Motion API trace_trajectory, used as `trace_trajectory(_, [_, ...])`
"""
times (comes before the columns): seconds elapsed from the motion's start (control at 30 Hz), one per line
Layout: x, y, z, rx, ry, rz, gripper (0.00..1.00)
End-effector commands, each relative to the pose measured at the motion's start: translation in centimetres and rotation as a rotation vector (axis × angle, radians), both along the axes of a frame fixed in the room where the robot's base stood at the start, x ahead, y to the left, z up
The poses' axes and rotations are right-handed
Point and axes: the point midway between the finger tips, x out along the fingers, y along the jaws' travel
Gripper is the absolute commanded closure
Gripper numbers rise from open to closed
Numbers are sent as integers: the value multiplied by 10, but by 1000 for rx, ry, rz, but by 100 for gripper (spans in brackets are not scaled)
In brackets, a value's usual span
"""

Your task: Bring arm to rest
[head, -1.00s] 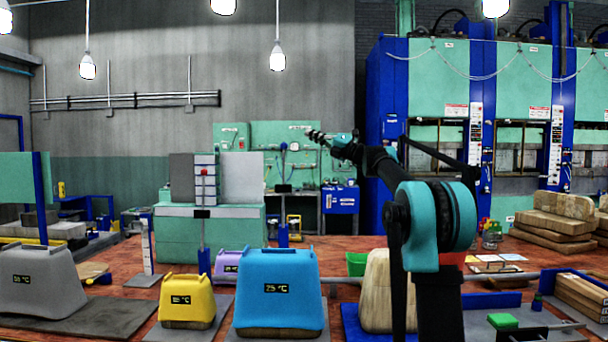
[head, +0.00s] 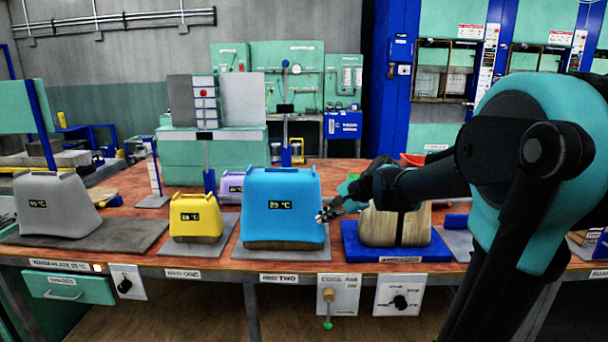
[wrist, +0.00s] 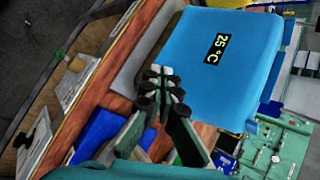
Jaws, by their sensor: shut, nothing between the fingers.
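My arm comes in from the right in the head view, and my gripper (head: 326,215) hangs over the bench, close to the right side of the blue cover (head: 284,205). The gripper is shut with nothing in it. In the wrist view its fingertips (wrist: 160,82) are together, in front of the blue cover (wrist: 218,70), whose display reads 25 °C. I cannot tell whether they touch it. The beige block (head: 378,226) on a blue mat is partly hidden behind my arm.
A yellow cover (head: 196,217) and a grey cover (head: 55,207) stand left on the bench. The bench front has a valve panel (head: 338,294) and a knob panel (head: 400,296). Tall blue and green presses (head: 440,135) stand behind.

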Motion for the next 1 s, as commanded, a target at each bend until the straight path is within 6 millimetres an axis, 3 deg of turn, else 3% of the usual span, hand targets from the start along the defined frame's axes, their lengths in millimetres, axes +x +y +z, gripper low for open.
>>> trace_trajectory(0.03, [-25,-10,-26,-103,-41,66,100])
trace_trajectory(0.1, [-56,-27,-60,-255,-98,170,100])
trace_trajectory(0.3, [-143,-81,-141,-657,-203,490,100])
trace_trajectory(0.5, [-199,-120,-184,-904,-230,725,100])
trace_trajectory(0.67, [-213,-130,-194,-967,-232,792,100])
trace_trajectory(1.0, [-213,-131,-193,-968,-233,793,100])
